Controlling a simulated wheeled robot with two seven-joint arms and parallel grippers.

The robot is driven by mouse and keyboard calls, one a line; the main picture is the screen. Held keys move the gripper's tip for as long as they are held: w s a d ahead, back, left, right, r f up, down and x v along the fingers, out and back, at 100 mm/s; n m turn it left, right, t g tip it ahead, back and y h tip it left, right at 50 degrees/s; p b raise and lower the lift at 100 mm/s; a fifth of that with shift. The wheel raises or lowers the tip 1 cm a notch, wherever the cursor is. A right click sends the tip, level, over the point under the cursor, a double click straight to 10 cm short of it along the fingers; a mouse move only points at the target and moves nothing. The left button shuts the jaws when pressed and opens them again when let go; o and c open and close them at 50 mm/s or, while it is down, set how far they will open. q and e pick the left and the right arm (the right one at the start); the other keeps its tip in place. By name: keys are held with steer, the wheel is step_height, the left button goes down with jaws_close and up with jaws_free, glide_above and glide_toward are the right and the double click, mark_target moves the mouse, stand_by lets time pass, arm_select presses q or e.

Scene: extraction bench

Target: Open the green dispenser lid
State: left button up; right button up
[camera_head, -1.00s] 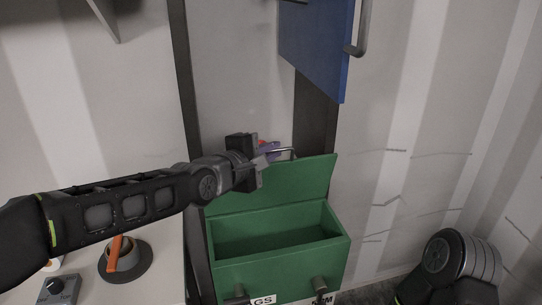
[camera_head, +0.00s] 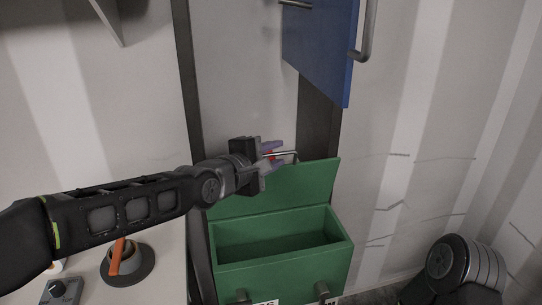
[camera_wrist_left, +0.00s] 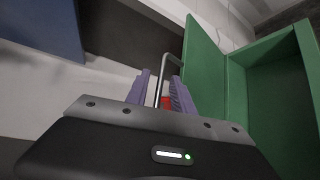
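The green dispenser (camera_head: 285,275) stands below the middle of the head view, with its empty-looking inside visible. Its green lid (camera_head: 300,185) is raised and stands tilted up at the back. A thin metal handle (camera_head: 287,154) shows at the lid's upper edge. My left gripper (camera_head: 276,154) is at this handle, its purple fingers apart. In the left wrist view the handle (camera_wrist_left: 163,72) runs down into the gap between the fingers (camera_wrist_left: 159,92); I see space beside the bar. The lid (camera_wrist_left: 203,70) is at right there. My right gripper is out of view.
A blue door or panel (camera_head: 322,50) with a metal handle hangs above the dispenser. At left, a bench (camera_head: 165,265) holds a dark round item with an orange handle (camera_head: 117,255) and a small knobbed box (camera_head: 62,291). A corrugated wall (camera_head: 430,130) is at right.

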arm_select(q)
steer(key=shift+s+a, duration=0.1)
steer(key=shift+a, duration=0.05)
steer(key=v, duration=0.3)
steer(key=shift+a+r+p, duration=0.1)
steer(key=shift+r+p, duration=0.05)
steer(key=shift+p, duration=0.2)
steer(key=p+v, duration=0.2)
steer(key=shift+p, duration=0.35)
steer(key=p+v, duration=0.2)
steer(key=p, duration=0.1)
steer(key=shift+s, duration=0.25)
